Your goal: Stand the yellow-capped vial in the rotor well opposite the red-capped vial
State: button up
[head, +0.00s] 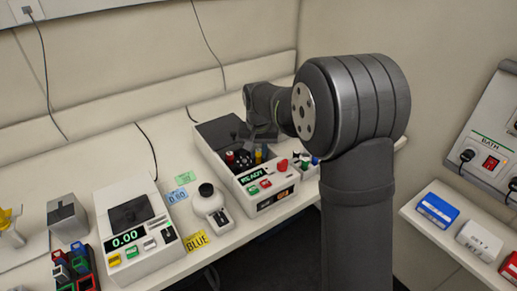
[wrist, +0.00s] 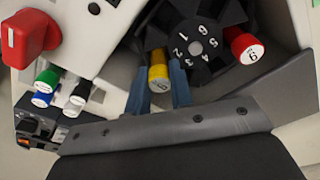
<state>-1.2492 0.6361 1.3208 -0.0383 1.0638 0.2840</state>
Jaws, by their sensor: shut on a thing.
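The yellow-capped vial (wrist: 158,73) is held between the blue fingers of my gripper (wrist: 158,88), which is shut on it. It is at the lower left edge of the black rotor (wrist: 197,47) in the wrist view. Whether its lower end is inside a well is hidden. The red-capped vial (wrist: 240,42) is at the rotor's right side, roughly across the hub from the yellow one. In the head view the yellow vial (head: 258,156) and the red cap (head: 230,157) show inside the open centrifuge (head: 226,172); my arm partly covers the area.
A red knob (wrist: 30,38) is beside the rotor opening. A small rack beside the centrifuge holds several vials, including a green-capped one (wrist: 47,76). A white device reading 0.00 (head: 130,222) and a round-topped device (head: 208,198) stand to the left. Raised centrifuge walls border the rotor.

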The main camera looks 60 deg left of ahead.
aim_at(258, 150)
jog(key=shift+f, duration=0.35)
jog(key=o, duration=0.8)
jog(key=shift+o, duration=0.2)
jog(key=shift+r, duration=3.55)
